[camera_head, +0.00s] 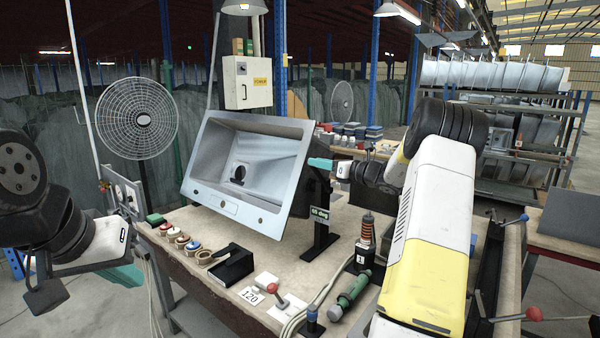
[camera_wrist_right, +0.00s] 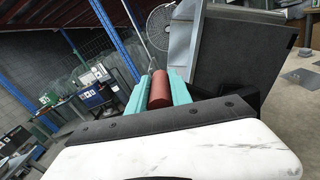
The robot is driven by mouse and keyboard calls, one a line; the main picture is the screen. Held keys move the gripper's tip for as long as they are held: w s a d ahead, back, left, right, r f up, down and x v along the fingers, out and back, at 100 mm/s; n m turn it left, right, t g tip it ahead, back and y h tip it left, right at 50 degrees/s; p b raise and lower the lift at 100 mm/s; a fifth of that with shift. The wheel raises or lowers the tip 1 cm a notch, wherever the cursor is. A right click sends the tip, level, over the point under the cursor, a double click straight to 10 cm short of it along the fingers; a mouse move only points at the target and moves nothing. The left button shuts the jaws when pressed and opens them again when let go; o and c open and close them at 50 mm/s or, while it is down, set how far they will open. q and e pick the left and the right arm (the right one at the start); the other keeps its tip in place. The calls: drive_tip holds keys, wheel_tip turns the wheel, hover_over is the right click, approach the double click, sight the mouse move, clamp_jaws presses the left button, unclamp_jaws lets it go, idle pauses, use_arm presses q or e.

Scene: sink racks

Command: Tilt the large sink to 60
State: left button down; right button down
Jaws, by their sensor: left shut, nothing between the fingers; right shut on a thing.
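The large grey metal sink (camera_head: 250,165) stands tilted on the workbench, its basin facing me, with a dark drain. A black stand (camera_head: 322,245) is at its right side, with a small sign marked in degrees (camera_head: 319,213); its number is hard to read. My right gripper (camera_head: 320,163) is at the sink's upper right edge. In the right wrist view its teal fingers are shut on a red-brown cylindrical handle (camera_wrist_right: 160,92), with the grey sink panel (camera_wrist_right: 238,58) just beyond. My left gripper (camera_head: 126,275) is shut and empty, low at the left, apart from the sink.
The bench front holds several coloured buttons (camera_head: 176,235), a black box (camera_head: 231,265), a card reading 120 (camera_head: 251,295), a red-knobbed lever (camera_head: 273,289) and a green cylinder (camera_head: 350,294). An orange-black post (camera_head: 366,235) stands near my right arm. Racks fill the right background.

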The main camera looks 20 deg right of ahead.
drive_tip(key=shift+w+d+r, duration=0.2)
drive_tip(key=shift+d+r, duration=0.05)
drive_tip(key=shift+d, duration=0.05)
drive_tip(key=shift+f, duration=0.1)
drive_tip(key=c, duration=1.2)
unclamp_jaws()
drive_tip(key=shift+o, duration=0.2)
drive_tip(key=v, duration=0.7)
drive_tip(key=shift+s+d, duration=0.2)
drive_tip(key=shift+s, duration=0.15)
